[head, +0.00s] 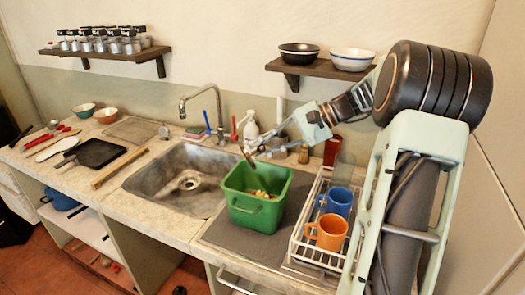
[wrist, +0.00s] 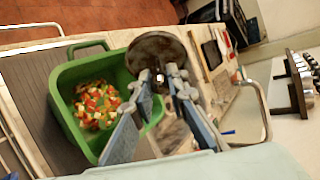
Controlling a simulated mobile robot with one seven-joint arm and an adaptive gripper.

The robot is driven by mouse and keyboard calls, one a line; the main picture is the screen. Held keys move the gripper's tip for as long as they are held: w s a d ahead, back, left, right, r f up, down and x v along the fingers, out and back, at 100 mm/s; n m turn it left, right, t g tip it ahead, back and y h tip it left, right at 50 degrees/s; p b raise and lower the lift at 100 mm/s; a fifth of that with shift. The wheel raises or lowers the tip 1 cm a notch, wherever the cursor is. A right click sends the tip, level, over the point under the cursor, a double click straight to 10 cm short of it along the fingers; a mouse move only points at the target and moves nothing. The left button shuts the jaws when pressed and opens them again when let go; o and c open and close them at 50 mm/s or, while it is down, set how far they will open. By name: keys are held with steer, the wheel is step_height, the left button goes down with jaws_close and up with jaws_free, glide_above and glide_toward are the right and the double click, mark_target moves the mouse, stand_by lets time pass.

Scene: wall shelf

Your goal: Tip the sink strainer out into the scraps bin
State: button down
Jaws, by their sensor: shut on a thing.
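The sink strainer (wrist: 155,50) is a dark round disc in the wrist view. My gripper (wrist: 160,78) is shut on it at its small central knob. In the head view the strainer (head: 248,158) shows nearly edge-on, tipped steeply, at the tip of my gripper (head: 258,149). It is above the back left part of the green scraps bin (head: 258,209) and appears apart from it. Colourful diced scraps lie in the bin (wrist: 97,105). The strainer's inner side is hidden, so I cannot tell whether anything remains in it.
The sink (head: 180,180) is left of the bin. A dish rack (head: 300,245) with a blue mug (head: 338,201) and an orange mug (head: 327,232) stands to the right. A tap (head: 205,100) and soap bottle (head: 250,130) stand behind.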

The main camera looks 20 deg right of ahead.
steer(key=h, duration=0.2)
steer(key=n+h, duration=0.1)
steer(key=shift+a+r+h+b, duration=0.3)
steer(key=shift+r, duration=0.1)
steer(key=shift+a+r+g+h, duration=0.15)
steer(key=shift+a+g+h, duration=0.15)
steer(key=shift+h, duration=0.8)
steer(key=h, duration=0.2)
steer(key=a+n+h, duration=0.1)
steer(key=h, duration=0.2)
steer(key=shift+r+n+h, duration=0.1)
steer(key=shift+n+h, duration=0.2)
steer(key=shift+h, duration=0.7)
